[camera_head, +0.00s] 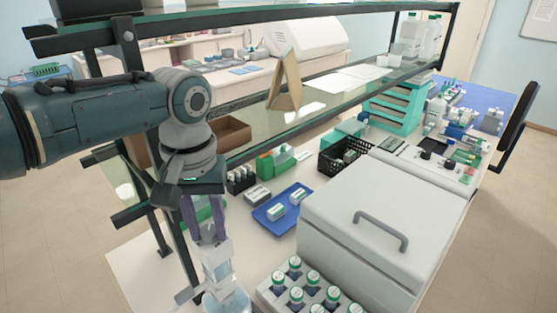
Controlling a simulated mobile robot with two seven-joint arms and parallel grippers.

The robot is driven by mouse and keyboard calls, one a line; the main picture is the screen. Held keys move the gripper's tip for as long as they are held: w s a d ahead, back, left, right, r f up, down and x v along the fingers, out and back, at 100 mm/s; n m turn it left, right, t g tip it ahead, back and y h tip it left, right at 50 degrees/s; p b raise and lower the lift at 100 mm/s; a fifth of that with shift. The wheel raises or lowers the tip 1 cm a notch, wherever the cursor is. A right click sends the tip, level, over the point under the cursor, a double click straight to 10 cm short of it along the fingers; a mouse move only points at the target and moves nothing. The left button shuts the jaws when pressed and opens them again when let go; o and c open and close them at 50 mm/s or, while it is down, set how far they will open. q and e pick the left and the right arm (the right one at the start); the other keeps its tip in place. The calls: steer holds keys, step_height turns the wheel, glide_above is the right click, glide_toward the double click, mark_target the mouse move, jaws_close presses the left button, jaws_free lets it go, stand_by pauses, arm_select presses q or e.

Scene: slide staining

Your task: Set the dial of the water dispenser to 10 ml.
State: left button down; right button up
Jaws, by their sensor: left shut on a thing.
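The water dispenser (218,262) stands at the bottom, left of centre, with a white and pale-blue upright head on a clear bottle (228,303) that the lower picture edge cuts off. My left gripper (207,232) points down from above and is shut on the top of the dispenser's head. Its fingers cover part of the head. The dial and its marks are too small and too hidden to read. My right gripper is not in view.
A large grey box with a handle (345,218) stands further right. A blue tray (268,228) lies behind. A glass shelf (245,128) on dark posts is close to my left arm.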

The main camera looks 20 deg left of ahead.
arm_select(q)
steer(key=n+p, duration=0.1)
steer(key=n, duration=0.3)
steer(key=shift+d+r+n+p, duration=0.1)
steer(key=shift+n+p, duration=0.2)
steer(key=shift+w+n+p, duration=0.1)
steer(key=shift+n+p, duration=0.3)
steer(key=shift+n, duration=1.5)
steer(key=c, duration=0.5)
jaws_free()
